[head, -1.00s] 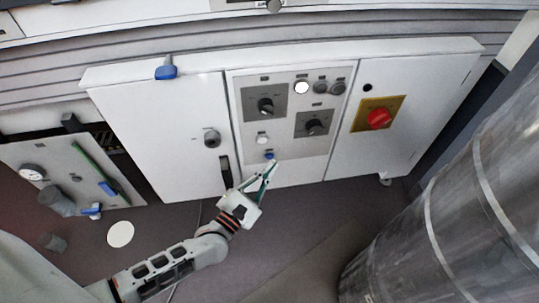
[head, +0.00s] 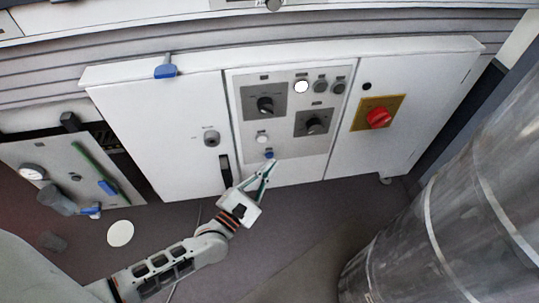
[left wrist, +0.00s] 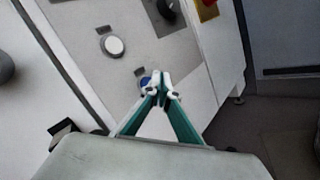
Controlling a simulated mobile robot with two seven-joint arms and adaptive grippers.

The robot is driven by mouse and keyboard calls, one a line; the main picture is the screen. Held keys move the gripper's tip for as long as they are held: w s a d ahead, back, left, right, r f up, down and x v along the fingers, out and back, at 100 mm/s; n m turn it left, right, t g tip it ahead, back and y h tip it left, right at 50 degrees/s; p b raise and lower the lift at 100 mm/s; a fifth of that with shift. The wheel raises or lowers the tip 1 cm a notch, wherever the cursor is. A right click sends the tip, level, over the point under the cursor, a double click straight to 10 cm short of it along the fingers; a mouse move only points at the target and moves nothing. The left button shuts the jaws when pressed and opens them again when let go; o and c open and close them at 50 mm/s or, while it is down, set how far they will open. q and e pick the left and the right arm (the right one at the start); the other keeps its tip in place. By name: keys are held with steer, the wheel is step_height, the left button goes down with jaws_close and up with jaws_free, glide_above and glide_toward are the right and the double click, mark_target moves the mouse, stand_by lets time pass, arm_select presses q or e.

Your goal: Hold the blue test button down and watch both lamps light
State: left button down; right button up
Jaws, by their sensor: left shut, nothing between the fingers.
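The blue test button (head: 269,155) sits low on the grey control panel (head: 290,150) of the white cabinet. My left gripper (head: 271,163) is shut and empty, its green fingertips just below and beside the button. In the left wrist view the blue button (left wrist: 146,83) shows partly behind the closed fingertips (left wrist: 160,88). I cannot tell whether they touch it. At the panel's top, a round lamp (head: 301,87) looks bright white. Beside it, two round lamps, the middle one (head: 320,86) and the right one (head: 337,87), look dark grey. My right gripper is not in view.
A white button (head: 262,138) sits above the blue one, near two black rotary knobs, one left (head: 265,105) and one right (head: 313,126). A red switch (head: 379,117) on a yellow plate is to the right. A large metal cylinder (head: 460,230) fills the lower right.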

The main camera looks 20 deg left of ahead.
arm_select(q)
steer(key=shift+w+a, duration=0.1)
steer(key=shift+w+a, duration=0.15)
steer(key=shift+w, duration=0.1)
steer(key=shift+w+a, duration=0.25)
steer(key=shift+w, duration=0.1)
stand_by(2.5)
stand_by(1.6)
steer(key=shift+s+d, duration=0.5)
steer(key=shift+s, duration=0.2)
steer(key=shift+s, duration=0.1)
steer(key=s+d, duration=0.1)
steer(key=s, duration=0.1)
steer(key=s+d, duration=0.2)
steer(key=shift+f, duration=0.1)
stand_by(0.6)
